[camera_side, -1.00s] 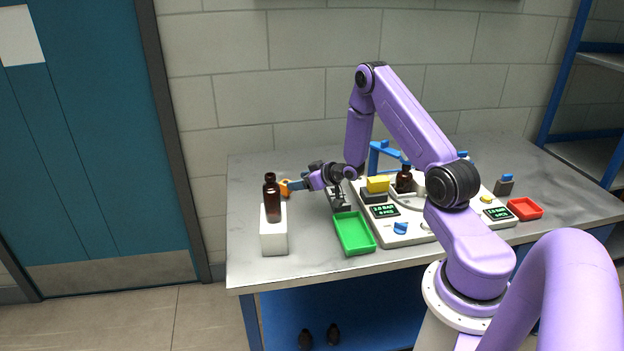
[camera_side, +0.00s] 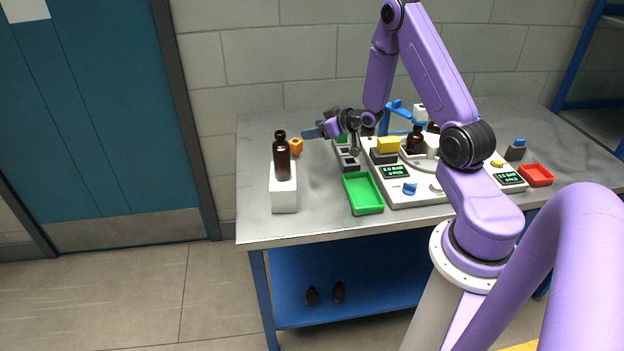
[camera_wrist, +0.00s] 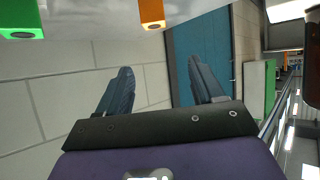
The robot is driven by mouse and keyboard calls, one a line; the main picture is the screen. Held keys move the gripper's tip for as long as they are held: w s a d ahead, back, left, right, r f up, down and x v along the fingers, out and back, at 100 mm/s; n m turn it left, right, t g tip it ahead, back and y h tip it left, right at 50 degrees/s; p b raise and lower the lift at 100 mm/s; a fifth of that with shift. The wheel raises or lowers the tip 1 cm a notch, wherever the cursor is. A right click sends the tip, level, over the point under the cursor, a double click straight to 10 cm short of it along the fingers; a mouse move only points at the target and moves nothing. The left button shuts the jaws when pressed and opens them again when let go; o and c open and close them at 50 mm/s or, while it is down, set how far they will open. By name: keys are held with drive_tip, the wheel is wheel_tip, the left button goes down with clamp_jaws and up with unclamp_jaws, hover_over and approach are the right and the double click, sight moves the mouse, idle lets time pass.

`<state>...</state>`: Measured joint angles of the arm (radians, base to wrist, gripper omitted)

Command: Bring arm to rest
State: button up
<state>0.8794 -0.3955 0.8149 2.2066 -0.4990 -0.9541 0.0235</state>
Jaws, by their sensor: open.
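My gripper (camera_side: 314,131) is raised over the back left of the table, its fingers pointing left. In the wrist view its two blue-grey fingers (camera_wrist: 164,80) are spread apart with nothing between them. An orange piece with a hole (camera_side: 296,147) stands on the table just left of and below the fingertips, apart from them. It also shows beyond the fingers in the wrist view (camera_wrist: 152,13).
A green tray (camera_side: 363,194) lies on the table (camera_side: 255,170), right of the block. A device panel (camera_side: 425,196) holds another amber bottle (camera_side: 415,139), a yellow block (camera_side: 388,145) and a blue frame. A red tray (camera_side: 537,175) is far right.

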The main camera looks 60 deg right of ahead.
drive_tip(key=w+a+r, duration=0.3)
drive_tip(key=a+r, duration=0.1)
drive_tip(key=r, duration=0.3)
drive_tip(key=s+a+r+n+g, duration=0.1)
drive_tip(key=a, duration=0.3)
drive_tip(key=s+a+r+n+y, duration=0.1)
drive_tip(key=a+r, duration=0.1)
drive_tip(key=a, duration=0.3)
drive_tip(key=s+a+r+g, duration=0.1)
drive_tip(key=a, duration=0.3)
drive_tip(key=shift+s+a+r+n+g+y, duration=0.2)
drive_tip(key=shift+a+r+n+g+y, duration=0.1)
drive_tip(key=shift+r+n, duration=0.1)
drive_tip(key=s+a+n+g+y, duration=0.1)
drive_tip(key=s+a+n+g, duration=0.2)
drive_tip(key=s+a, duration=0.55)
drive_tip(key=s+a+n+g, duration=0.25)
drive_tip(key=s+a, duration=0.25)
drive_tip(key=s, duration=0.6)
drive_tip(key=s+d+r+n+g+h, duration=0.1)
drive_tip(key=s+n+g, duration=0.3)
drive_tip(key=s, duration=1.1)
drive_tip(key=shift+d+r+h, duration=0.2)
drive_tip(key=shift+d+h, duration=0.15)
drive_tip(key=shift+h, duration=0.15)
